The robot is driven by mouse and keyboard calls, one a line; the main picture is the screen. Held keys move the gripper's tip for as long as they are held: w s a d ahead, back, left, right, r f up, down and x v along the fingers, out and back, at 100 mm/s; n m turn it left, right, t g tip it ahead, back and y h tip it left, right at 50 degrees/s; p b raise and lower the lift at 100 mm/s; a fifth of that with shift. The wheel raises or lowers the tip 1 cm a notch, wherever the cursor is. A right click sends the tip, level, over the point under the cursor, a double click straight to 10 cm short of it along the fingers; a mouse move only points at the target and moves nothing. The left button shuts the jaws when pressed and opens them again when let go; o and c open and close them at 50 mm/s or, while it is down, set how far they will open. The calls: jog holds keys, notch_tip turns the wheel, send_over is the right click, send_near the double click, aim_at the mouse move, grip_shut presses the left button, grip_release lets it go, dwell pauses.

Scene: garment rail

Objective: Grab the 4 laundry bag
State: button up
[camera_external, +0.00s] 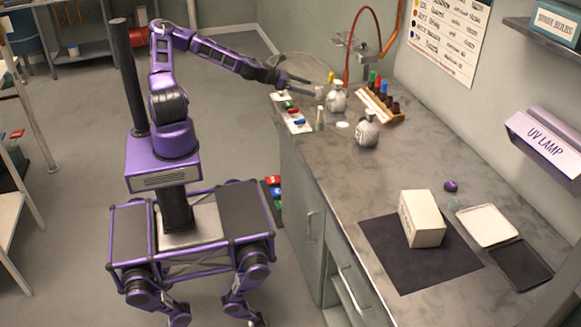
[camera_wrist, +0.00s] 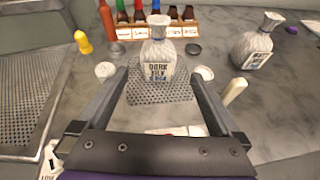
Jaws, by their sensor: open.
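A small white tied bag (camera_wrist: 158,62) with dark lettering, its first word reading "DARK", stands upright ahead of my gripper in the wrist view. It seems to be the farther white bag (camera_external: 337,102) in the external view. A second white bag (camera_wrist: 257,42) with a label stands to its right; it also shows in the external view (camera_external: 367,134). I cannot read a 4 on either. My gripper (camera_external: 306,72) is open and empty, its fingers reaching out over the bench's far left end. In the wrist view its fingertips (camera_wrist: 157,88) are spread on either side of the nearer bag, apart from it.
A wooden rack of colored bottles (camera_external: 381,104) stands just behind the bags. A yellow dropper (camera_wrist: 83,42) and small white dishes (camera_wrist: 105,70) lie close by. A white box (camera_external: 422,218) sits on a dark mat, with trays (camera_external: 486,225) to its right. The bench middle is clear.

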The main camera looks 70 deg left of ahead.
aim_at(329, 96)
jog(key=shift+n, duration=0.5)
jog(key=x, duration=0.6)
jog(key=f+x, duration=0.1)
jog(key=x, duration=0.5)
jog(key=shift+s+a, duration=0.15)
jog(key=shift+x, duration=2.65)
jog(key=shift+r, duration=0.15)
jog(key=c, duration=1.2)
